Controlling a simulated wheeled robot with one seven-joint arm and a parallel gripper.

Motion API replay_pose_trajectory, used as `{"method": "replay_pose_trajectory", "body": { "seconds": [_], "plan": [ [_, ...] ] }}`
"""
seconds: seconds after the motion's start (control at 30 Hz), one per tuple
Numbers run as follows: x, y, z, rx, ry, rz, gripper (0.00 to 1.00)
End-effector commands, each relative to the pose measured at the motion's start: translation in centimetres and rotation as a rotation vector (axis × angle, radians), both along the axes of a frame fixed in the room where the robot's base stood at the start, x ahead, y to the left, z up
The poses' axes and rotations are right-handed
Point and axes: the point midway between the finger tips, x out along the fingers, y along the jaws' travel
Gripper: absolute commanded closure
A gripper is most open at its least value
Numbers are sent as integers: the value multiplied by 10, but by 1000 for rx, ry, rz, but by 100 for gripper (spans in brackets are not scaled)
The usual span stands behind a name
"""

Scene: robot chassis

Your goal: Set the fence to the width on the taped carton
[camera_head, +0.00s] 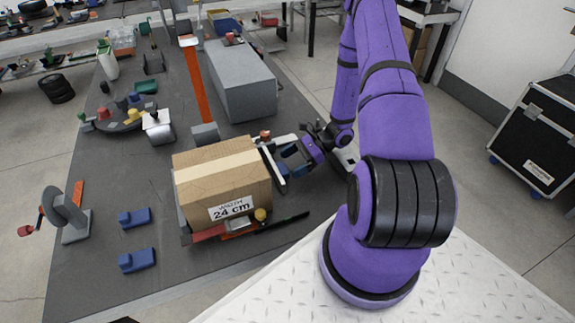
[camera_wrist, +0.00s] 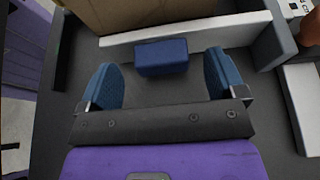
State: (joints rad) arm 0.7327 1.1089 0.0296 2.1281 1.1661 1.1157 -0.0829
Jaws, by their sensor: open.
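The taped carton (camera_head: 222,170) is a brown box with a white label (camera_head: 231,208) reading "24 cm". It stands on the dark table in the head view, and its lower side shows at the top of the wrist view (camera_wrist: 150,10). The fence (camera_head: 269,163) is a pale upright bar along the carton's right side; it crosses the wrist view (camera_wrist: 215,29) with a blue block-shaped handle (camera_wrist: 161,58) on its near face. My gripper (camera_wrist: 160,75) is open, its blue fingers on either side of the handle with gaps visible. In the head view my gripper (camera_head: 293,154) is beside the fence.
Two blue blocks (camera_head: 134,217) lie left of the carton. A dark bar (camera_head: 283,222) lies at the carton's front right. A pale block (camera_wrist: 300,105) is right of my gripper.

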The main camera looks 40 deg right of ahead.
Motion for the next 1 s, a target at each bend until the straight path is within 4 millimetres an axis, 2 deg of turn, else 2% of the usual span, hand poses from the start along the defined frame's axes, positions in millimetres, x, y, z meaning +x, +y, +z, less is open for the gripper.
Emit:
{"method": "replay_pose_trajectory", "body": {
  "seconds": [0.2,0.5,0.53,0.57,0.8,0.83,1.0],
  "plan": [
    [4,15,-7,-1,0,0,11],
    [5,17,-8,-1,0,-1,11],
    [5,17,-8,-1,0,-1,13],
    [5,17,-8,-1,0,-1,20],
    [5,17,-7,-1,0,-1,75],
    [5,17,-7,-1,0,-1,79],
    [8,27,-7,1,-1,0,79]
  ]
}}
